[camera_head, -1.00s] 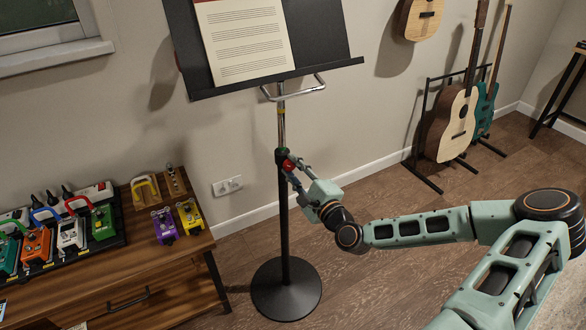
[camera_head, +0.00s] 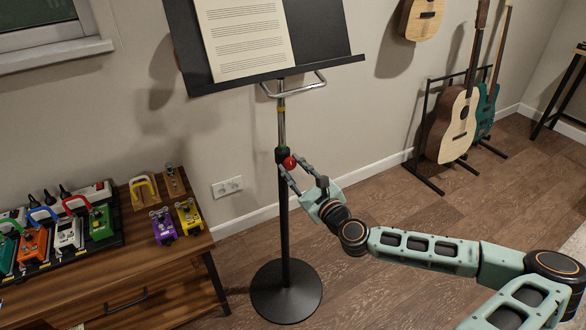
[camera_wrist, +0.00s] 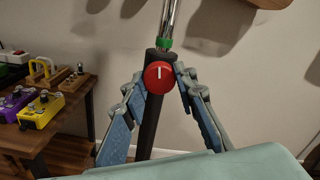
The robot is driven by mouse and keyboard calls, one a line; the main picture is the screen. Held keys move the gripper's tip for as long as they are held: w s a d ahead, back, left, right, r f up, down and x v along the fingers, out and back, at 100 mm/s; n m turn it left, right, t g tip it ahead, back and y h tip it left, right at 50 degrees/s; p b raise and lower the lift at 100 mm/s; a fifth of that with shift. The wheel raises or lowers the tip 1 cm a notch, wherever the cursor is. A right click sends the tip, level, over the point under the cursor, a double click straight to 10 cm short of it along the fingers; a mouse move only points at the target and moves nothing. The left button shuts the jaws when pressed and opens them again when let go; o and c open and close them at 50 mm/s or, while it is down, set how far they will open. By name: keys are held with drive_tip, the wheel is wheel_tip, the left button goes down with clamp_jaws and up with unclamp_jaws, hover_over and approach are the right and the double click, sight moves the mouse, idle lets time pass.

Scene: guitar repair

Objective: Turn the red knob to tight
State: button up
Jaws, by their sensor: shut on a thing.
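The red knob (camera_head: 290,162) sits on the collar of the music stand's black post (camera_head: 284,222). In the wrist view the round red knob (camera_wrist: 158,78) faces me, with a short white line upright in its upper half. A green band (camera_wrist: 164,43) shows just above it at the foot of the chrome tube (camera_wrist: 170,20). My gripper (camera_head: 293,166) reaches the knob from the lower right. In the wrist view my gripper's fingertips (camera_wrist: 160,83) are on the knob's left and right sides, shut on it.
The stand holds a sheet of music (camera_head: 240,38) on its black desk, above my gripper. Its round base (camera_head: 286,292) rests on the wood floor. A wooden table (camera_head: 160,262) with several pedals stands left. Guitars (camera_head: 458,125) stand at the right wall. Floor between is clear.

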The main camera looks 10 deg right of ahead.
idle(0.3)
drive_tip(key=o, duration=1.2)
drive_tip(key=shift+c, duration=0.2)
drive_tip(key=shift+s+d, duration=0.1)
drive_tip(key=v, duration=1.1)
drive_tip(key=shift+s, duration=0.35)
